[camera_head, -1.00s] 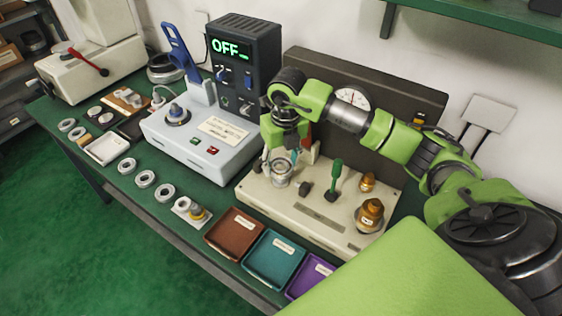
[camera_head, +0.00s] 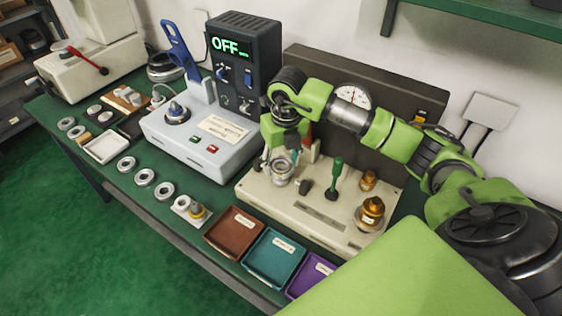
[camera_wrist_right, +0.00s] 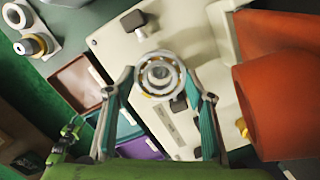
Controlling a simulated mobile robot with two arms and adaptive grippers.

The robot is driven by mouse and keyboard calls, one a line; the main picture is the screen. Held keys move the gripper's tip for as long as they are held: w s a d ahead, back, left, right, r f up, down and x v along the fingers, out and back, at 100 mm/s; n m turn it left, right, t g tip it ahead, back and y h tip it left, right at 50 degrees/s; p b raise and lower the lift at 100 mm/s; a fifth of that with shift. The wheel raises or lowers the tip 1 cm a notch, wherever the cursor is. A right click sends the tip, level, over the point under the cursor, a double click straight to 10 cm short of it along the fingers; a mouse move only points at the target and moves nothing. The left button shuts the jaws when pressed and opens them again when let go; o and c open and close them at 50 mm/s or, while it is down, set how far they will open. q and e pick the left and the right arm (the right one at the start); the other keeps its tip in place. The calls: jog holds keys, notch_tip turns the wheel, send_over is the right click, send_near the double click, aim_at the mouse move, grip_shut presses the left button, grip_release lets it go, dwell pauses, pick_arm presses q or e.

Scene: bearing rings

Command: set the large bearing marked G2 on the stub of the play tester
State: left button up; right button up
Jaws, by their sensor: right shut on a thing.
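The large bearing (camera_head: 281,173) is a steel ring with balls; its marking cannot be read. My right gripper (camera_head: 280,163) is shut on it, fingers pointing down, over the left part of the play tester's beige base (camera_head: 320,209). In the right wrist view the bearing (camera_wrist_right: 159,74) lies between the two teal-padded fingertips (camera_wrist_right: 163,88). A grey round part shows inside its bore, probably the stub. I cannot tell whether the bearing is seated on it. A small lime-green part (camera_wrist_right: 67,133) low in the wrist view may be my left gripper; its jaws are unclear.
A green-handled lever (camera_head: 337,168) and brass weights (camera_head: 370,213) stand right of the bearing. A dial gauge (camera_head: 354,97) is behind. Brown (camera_head: 233,230), teal (camera_head: 274,257) and purple trays lie in front. The heater box (camera_head: 199,141), its display reading OFF, stands left, with several rings beyond.

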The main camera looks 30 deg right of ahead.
jog(key=shift+r, duration=0.3)
jog(key=o, duration=1.5)
jog(key=shift+r, duration=0.1)
